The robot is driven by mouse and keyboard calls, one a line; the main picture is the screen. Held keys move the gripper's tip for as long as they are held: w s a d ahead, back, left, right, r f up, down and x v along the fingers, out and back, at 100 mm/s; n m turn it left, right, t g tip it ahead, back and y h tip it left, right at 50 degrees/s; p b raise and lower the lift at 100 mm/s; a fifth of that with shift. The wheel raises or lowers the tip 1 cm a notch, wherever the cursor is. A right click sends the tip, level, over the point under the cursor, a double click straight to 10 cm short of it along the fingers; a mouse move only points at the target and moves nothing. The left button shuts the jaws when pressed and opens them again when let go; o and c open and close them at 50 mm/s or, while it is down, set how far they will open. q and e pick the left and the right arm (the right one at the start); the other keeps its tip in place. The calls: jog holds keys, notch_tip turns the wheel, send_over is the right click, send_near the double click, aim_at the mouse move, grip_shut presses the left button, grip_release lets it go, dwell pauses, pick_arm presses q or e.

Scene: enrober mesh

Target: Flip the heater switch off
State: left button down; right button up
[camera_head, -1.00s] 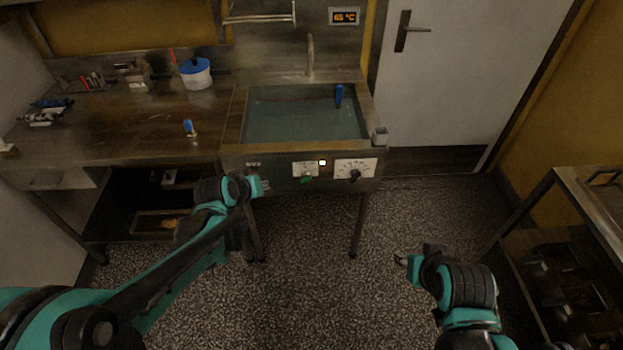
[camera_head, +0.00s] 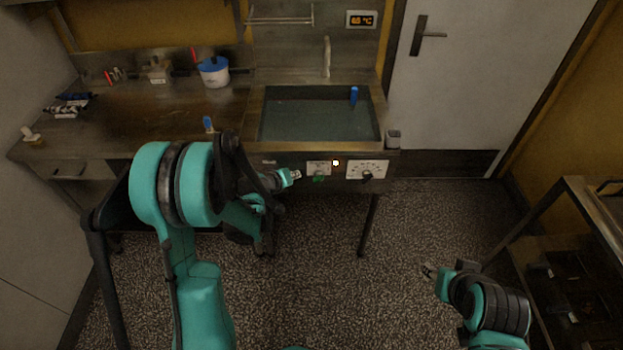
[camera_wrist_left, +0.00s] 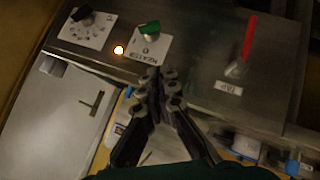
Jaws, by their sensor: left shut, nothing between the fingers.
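The heater switch (camera_head: 319,178) is green and sits on a white plate on the front panel below the water basin. In the left wrist view the green switch (camera_wrist_left: 150,28) shows at the top, on a plate lettered HEATER. A small lamp (camera_head: 336,163) beside the plate glows. My left gripper (camera_head: 297,175) is shut and empty, just left of the switch in the head view. In the left wrist view its fingertips (camera_wrist_left: 168,76) lie below the plate; I cannot tell whether they touch it. My right gripper (camera_head: 428,271) hangs over the floor, away from the panel; its jaws are too small to read.
A dial plate (camera_head: 374,169) with a black knob is right of the lamp. A red lever (camera_wrist_left: 248,38) labelled TAP shows in the wrist view. The basin (camera_head: 320,145) is above the panel. A display (camera_head: 361,20) reads 65 °C. A dark shelf unit (camera_head: 570,245) stands right.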

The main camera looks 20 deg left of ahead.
pick_arm(q)
jog(key=b, duration=0.3)
send_near(315, 177)
jog(key=w, duration=0.3)
jog(key=shift+w+d+f+b, duration=0.2)
jog(key=shift+f+b, duration=0.1)
jog(key=shift+f, duration=0.25)
jog(key=shift+w+d+f+b, duration=0.1)
jog(key=shift+w+f+b, duration=0.1)
jog(key=shift+f+b, duration=0.25)
jog(key=shift+w+d+f+b, duration=0.15)
jog(key=shift+f+b, duration=0.05)
jog(key=shift+f, duration=0.5)
